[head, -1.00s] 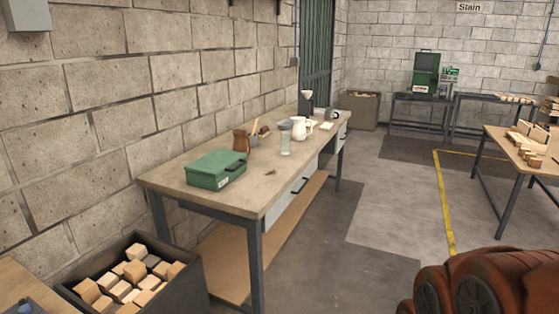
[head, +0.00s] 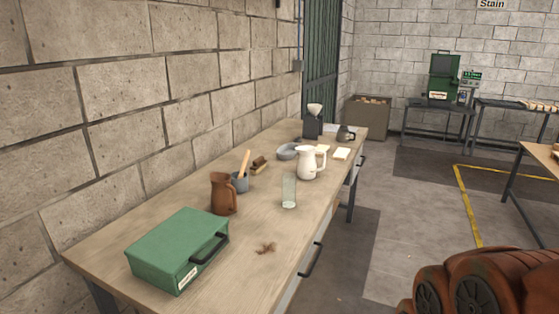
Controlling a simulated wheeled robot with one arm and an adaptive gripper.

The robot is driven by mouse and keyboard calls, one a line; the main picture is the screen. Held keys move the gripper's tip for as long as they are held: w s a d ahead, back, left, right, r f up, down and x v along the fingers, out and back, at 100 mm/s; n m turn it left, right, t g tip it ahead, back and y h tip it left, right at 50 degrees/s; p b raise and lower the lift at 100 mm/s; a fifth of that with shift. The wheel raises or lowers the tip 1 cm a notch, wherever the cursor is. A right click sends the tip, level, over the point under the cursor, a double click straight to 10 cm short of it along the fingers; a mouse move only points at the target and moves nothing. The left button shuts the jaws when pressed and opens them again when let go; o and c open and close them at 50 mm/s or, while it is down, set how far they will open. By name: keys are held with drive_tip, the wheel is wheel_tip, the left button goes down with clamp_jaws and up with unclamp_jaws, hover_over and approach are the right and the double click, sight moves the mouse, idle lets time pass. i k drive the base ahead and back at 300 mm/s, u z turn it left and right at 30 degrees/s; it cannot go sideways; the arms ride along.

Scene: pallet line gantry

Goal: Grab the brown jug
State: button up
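The brown jug (head: 223,194) stands upright on the long wooden workbench (head: 130,222), near its wall side. It is behind the green case and just left of a grey cup (head: 240,182) holding a wooden-handled tool. Its handle appears to face right. A reddish-brown part of my own arm fills the lower right corner of the head view. My gripper itself is not in view.
A green case (head: 178,249) lies in front of the jug. A clear glass (head: 289,191) and a white pitcher (head: 310,163) stand to its right. A grey bowl (head: 287,151) is farther back. The block wall borders the bench; open floor (head: 388,205) lies to the right.

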sight(224, 197)
drive_tip(key=i, duration=0.9)
drive_tip(key=u, duration=0.15)
